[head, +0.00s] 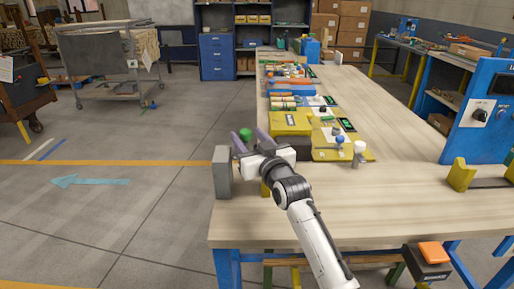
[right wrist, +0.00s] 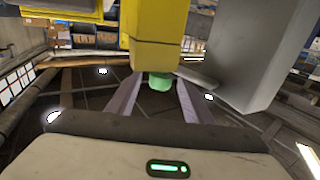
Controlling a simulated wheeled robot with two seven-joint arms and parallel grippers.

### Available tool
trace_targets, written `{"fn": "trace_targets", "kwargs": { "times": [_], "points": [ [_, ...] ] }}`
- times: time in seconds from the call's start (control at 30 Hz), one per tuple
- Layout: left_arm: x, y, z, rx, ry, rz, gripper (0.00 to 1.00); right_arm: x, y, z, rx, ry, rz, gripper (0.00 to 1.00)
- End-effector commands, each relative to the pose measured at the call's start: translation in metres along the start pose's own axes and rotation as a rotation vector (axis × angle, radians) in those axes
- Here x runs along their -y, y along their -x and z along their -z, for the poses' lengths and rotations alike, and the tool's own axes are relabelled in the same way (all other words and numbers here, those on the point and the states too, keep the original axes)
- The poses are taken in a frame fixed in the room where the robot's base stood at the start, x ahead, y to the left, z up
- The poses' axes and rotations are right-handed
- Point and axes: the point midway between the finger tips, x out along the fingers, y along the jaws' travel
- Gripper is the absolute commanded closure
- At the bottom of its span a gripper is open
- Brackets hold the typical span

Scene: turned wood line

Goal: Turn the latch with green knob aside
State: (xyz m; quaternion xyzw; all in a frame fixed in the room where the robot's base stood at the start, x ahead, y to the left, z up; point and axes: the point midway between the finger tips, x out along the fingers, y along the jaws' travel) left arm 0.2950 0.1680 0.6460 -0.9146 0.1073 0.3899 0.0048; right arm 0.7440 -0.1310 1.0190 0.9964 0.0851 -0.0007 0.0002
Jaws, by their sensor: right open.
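The green knob (head: 246,134) shows at the left edge of the workbench, by a grey upright block (head: 222,172). My right gripper (head: 249,136) is open, with its two purple fingers on either side of the knob in the picture. In the right wrist view the knob (right wrist: 160,84) appears between the fingertips (right wrist: 159,88), below a yellow block (right wrist: 157,42). No contact between fingers and knob is visible. The latch's arm is hidden behind my gripper or too small to make out. My left gripper is not in view.
A yellow box (head: 290,122) and a yellow fixture with blue and white knobs (head: 340,153) stand just beyond my gripper. The grey block (right wrist: 225,50) is close on the right in the wrist view. The bench top (head: 400,200) is clear at front right.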

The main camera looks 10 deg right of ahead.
Motion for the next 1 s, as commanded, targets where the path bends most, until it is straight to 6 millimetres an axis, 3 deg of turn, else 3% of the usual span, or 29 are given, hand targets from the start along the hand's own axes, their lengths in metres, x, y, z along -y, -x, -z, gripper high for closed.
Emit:
{"fn": "trace_targets", "kwargs": {
  "times": [0.4, 0.6, 0.87, 1.0],
  "points": [
    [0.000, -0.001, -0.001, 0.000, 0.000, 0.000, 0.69, -0.001, 0.069, -0.001, 0.001, 0.002, -0.001, 0.54],
    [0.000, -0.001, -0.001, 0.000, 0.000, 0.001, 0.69, -0.001, 0.081, -0.001, 0.001, 0.002, -0.002, 0.54],
    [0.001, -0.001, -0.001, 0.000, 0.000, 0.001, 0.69, -0.001, 0.081, 0.000, 0.001, 0.002, -0.002, 0.54],
    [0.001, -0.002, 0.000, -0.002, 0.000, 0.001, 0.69, -0.001, 0.083, -0.004, 0.009, 0.002, -0.002, 0.77]
  ]
}}
